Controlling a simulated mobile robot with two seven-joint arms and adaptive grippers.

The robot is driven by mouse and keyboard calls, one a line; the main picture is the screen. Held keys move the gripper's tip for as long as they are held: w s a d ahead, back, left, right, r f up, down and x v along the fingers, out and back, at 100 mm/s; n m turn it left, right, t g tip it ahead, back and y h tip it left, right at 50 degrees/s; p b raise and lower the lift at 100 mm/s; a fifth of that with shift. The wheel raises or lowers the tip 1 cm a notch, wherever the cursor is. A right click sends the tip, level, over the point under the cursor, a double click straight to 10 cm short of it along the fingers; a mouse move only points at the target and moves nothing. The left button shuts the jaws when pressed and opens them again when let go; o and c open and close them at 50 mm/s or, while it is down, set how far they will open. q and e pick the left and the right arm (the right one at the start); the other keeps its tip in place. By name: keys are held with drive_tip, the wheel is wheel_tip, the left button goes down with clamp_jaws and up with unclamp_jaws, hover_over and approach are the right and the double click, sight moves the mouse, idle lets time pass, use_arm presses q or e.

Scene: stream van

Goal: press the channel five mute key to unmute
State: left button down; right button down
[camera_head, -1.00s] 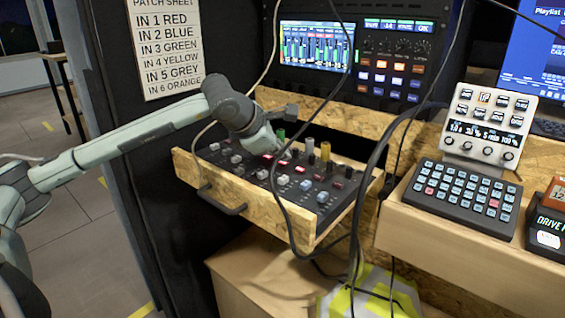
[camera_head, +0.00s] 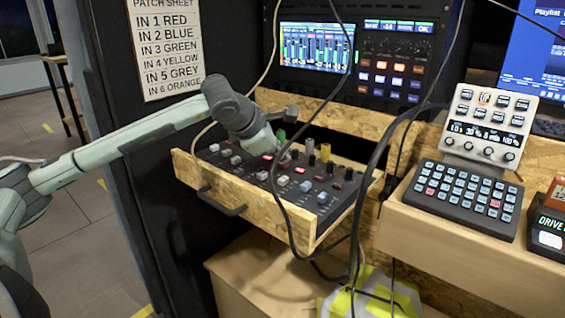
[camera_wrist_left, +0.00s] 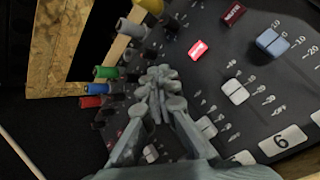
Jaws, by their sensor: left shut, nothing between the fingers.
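The mixer (camera_head: 249,166) is a dark panel with fader caps and a row of small red keys. My left gripper (camera_head: 284,157) is shut and empty, tips low over the key row; touching or just above, I cannot tell. One bright red key (camera_head: 302,170) shows right of the tips. In the left wrist view my gripper (camera_wrist_left: 160,80) covers part of the key row. There a lit red key (camera_wrist_left: 197,49) and a dark red key (camera_wrist_left: 232,14) lie beyond the tips. The key under the fingers is hidden.
Coloured plugs, one green (camera_wrist_left: 104,72), stand along the mixer's back edge. A black cable (camera_head: 274,190) hangs across the mixer's front. The wooden drawer (camera_head: 246,208) around it has a dark handle. A keypad (camera_head: 465,197) sits on the shelf to the right.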

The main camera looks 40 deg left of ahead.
sight(281, 168)
use_arm(q)
drive_tip(key=shift+r, duration=0.5)
wheel_tip(281, 168, up, 6)
drive_tip(key=p, duration=0.4)
idle(0.3)
